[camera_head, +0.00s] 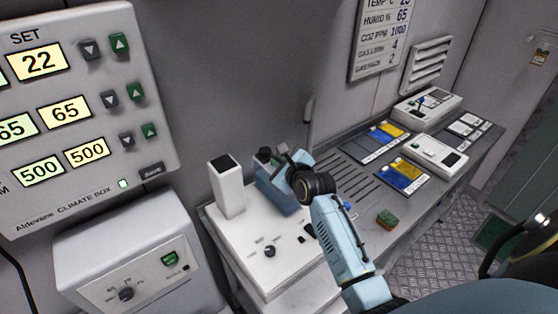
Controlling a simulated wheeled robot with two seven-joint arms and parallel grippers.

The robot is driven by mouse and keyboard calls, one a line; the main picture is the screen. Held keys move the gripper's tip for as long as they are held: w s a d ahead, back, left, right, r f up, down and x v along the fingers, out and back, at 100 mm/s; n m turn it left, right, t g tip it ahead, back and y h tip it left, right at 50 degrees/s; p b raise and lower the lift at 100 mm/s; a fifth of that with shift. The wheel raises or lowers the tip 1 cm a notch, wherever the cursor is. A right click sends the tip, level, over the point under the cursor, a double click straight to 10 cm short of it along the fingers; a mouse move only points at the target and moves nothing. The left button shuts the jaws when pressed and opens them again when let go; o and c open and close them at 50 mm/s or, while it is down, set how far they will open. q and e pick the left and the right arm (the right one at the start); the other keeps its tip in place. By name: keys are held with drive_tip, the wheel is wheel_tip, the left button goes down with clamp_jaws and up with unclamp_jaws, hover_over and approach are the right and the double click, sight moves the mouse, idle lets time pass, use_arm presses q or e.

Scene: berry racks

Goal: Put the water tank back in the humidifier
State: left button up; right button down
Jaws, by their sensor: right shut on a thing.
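The humidifier (250,262) is a white unit with a knob on its front and a white upright tower (229,187) at its back left. The bluish water tank (273,199), with a dark cap on top, is at the back right of the humidifier's top. My right gripper (284,168) is at the tank's upper right side, shut on it. My dark wrist hides part of the tank and the fingertips. I cannot tell whether the tank's underside touches the humidifier. My left gripper is not in view.
A grey bench (365,215) runs back to the right, with a green and brown sponge (386,219), blue and yellow trays (402,174) and white devices (438,156). A climate box panel (85,100) is at left, above another white box (130,262) with a knob.

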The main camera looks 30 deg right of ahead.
drive_tip(key=c, duration=1.5)
unclamp_jaws()
drive_tip(key=shift+r, duration=0.1)
drive_tip(key=p+v, duration=0.1)
drive_tip(key=v, duration=1.1)
